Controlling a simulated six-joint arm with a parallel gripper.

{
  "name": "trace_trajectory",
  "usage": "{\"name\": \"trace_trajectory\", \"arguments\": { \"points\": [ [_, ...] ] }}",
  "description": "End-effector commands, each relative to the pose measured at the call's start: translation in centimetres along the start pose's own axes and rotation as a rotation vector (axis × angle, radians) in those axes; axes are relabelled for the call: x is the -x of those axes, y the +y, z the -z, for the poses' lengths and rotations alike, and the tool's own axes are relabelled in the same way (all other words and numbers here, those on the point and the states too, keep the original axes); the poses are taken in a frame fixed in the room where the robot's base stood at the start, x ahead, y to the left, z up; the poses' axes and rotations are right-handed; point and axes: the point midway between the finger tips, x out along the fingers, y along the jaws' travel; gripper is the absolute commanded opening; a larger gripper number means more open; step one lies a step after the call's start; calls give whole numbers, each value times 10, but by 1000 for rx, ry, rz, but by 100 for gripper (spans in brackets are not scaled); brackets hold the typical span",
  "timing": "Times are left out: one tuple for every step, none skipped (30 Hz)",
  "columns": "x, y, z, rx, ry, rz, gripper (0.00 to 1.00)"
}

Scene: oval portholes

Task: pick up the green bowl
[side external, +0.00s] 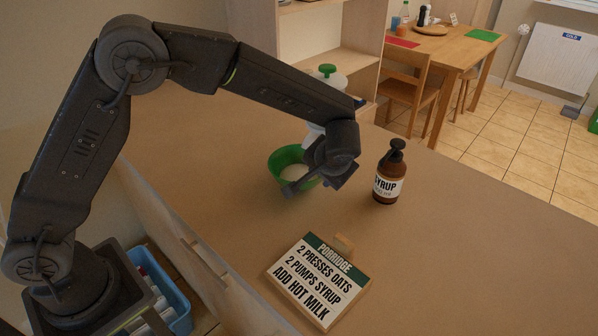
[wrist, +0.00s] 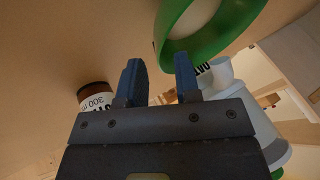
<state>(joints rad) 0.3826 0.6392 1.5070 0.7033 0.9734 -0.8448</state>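The green bowl (side external: 283,163) stands on the counter with pale contents in it. My gripper (side external: 311,183) is low at the bowl's right, near side and hides part of it in the side external view. In the wrist view, the two blue fingers of my gripper (wrist: 159,70) stand apart with nothing between them. The green bowl's rim (wrist: 207,47) shows just beyond the fingertips, toward the upper right. I cannot tell whether a finger touches the bowl.
A brown syrup bottle (side external: 389,174) stands right of my gripper. A white dispenser with a green top (side external: 328,80) stands behind the bowl, partly hidden by my arm. A porridge recipe sign (side external: 318,282) stands at the front. The counter to the right is clear.

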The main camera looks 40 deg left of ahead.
Motion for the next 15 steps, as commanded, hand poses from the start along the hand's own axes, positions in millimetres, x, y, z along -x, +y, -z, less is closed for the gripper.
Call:
{"name": "trace_trajectory", "arguments": {
  "points": [
    [-4, 0, 0, 0, 0, 0, 30],
    [-6, 0, 0, 0, 0, 0, 30],
    [-8, 0, 0, 1, 0, 0, 30],
    [-9, 0, 0, 1, -1, 0, 30],
    [-10, 0, 0, 1, -1, 0, 30],
    [-12, -1, -1, 1, -1, 0, 30],
    [-14, -1, -1, 1, -2, 0, 30],
    [-17, -1, -1, 1, -2, 0, 30],
    [-22, -2, -2, 2, -3, 0, 30],
    [-26, -2, -2, 1, -3, 0, 30],
    [-30, -2, -3, 1, -3, 1, 30],
    [-37, -3, -3, 0, -3, 1, 30],
    [-42, -3, -4, 0, -4, 1, 30],
    [-46, -3, -3, 0, -4, 1, 30],
    [-52, -3, -3, 0, -3, 0, 30]
  ]
}}
